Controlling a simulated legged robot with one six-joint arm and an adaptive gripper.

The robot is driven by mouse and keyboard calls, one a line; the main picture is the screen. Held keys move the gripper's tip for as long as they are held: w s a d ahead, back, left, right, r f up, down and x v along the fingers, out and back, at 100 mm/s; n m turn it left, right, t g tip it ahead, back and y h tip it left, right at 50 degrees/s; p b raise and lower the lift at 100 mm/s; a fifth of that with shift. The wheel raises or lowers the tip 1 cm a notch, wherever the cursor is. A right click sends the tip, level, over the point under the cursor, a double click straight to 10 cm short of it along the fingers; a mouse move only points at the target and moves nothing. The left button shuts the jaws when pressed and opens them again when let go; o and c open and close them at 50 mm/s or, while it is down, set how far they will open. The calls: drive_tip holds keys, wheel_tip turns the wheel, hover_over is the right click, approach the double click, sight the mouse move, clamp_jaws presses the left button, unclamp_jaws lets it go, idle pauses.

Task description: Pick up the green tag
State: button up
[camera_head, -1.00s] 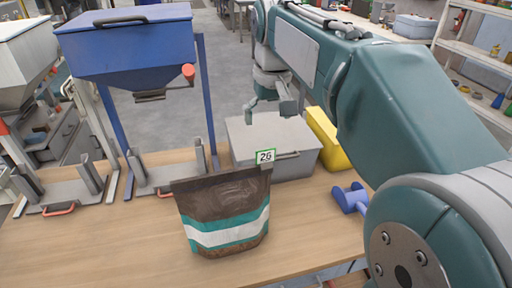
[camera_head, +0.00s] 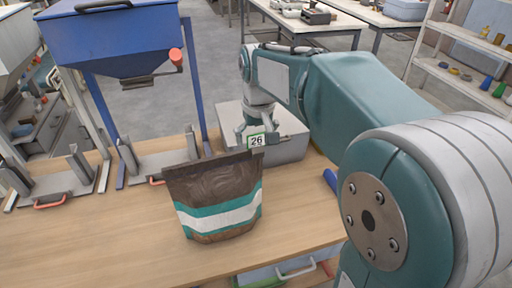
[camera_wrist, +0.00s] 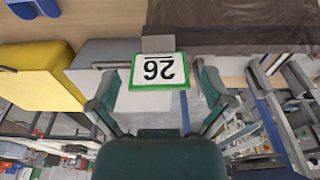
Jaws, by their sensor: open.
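The green tag (camera_head: 256,140) is a small white plate with a green border and the number 26. It stands at the top right corner of a brown bag (camera_head: 212,190) with teal and white bands. In the wrist view the tag (camera_wrist: 158,71) appears upside down, joined to a grey clip at the bag's top edge. My gripper (camera_head: 260,131) is at the tag, partly overlapping it in the head view. In the wrist view my gripper's fingers (camera_wrist: 157,88) are spread, one on each side of the tag, with gaps between them and it.
A grey lidded box (camera_head: 290,143) stands right behind the tag; a yellow bin (camera_wrist: 40,75) is beside it. A blue hopper (camera_head: 115,40) on posts stands at the back left. A blue object (camera_head: 330,179) lies to the right. The front left of the wooden table (camera_head: 90,235) is clear.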

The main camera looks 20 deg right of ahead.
drive_tip(key=c, duration=1)
drive_tip(key=shift+c, duration=0.2)
drive_tip(key=shift+r, duration=0.1)
